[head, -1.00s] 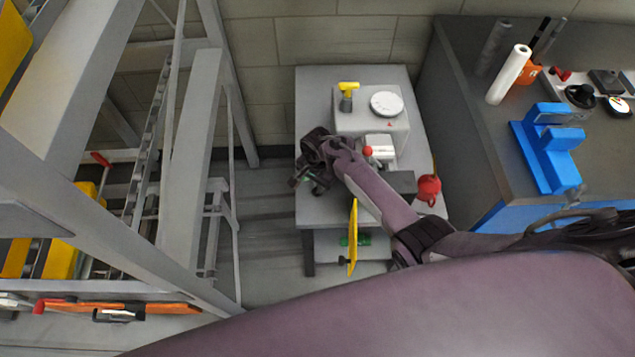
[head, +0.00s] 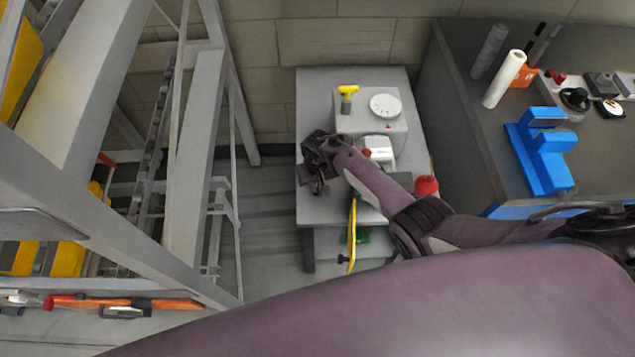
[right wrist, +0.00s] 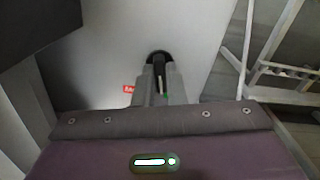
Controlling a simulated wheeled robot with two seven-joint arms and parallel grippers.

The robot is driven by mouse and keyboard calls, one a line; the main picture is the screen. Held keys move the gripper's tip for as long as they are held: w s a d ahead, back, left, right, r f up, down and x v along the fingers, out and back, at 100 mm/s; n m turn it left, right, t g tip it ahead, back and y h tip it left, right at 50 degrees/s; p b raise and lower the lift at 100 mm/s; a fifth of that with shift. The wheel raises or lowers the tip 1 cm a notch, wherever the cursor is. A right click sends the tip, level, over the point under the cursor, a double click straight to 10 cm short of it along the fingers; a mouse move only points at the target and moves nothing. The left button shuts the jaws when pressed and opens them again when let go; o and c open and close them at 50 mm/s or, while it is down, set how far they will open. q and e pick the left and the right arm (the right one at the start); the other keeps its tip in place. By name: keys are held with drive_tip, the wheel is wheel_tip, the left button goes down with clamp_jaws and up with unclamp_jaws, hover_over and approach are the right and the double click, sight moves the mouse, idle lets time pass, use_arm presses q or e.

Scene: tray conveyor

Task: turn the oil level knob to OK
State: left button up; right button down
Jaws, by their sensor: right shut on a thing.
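In the right wrist view my right gripper (right wrist: 160,88) is shut on a dark round knob (right wrist: 160,56) against a pale grey surface. In the head view the right gripper (head: 317,184) is at the left side of the grey table (head: 345,210); my wrist hides the knob there. No oil level wording or OK mark is legible. My left gripper is not in view.
A grey box with a white dial (head: 385,104) and a yellow-topped handle (head: 347,92) stands at the table's back. A dark bench with a blue fixture (head: 543,160) is right; a grey frame (head: 190,150) is left.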

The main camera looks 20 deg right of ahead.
drive_tip(key=n, duration=0.6)
drive_tip(key=shift+s, duration=0.1)
idle(0.5)
drive_tip(key=c, duration=1.5)
unclamp_jaws()
drive_tip(key=shift+r, duration=0.1)
drive_tip(key=shift+r, duration=0.35)
wheel_tip(320, 180, up, 7)
drive_tip(key=shift+f+p, duration=0.1)
drive_tip(key=shift+p, duration=0.95)
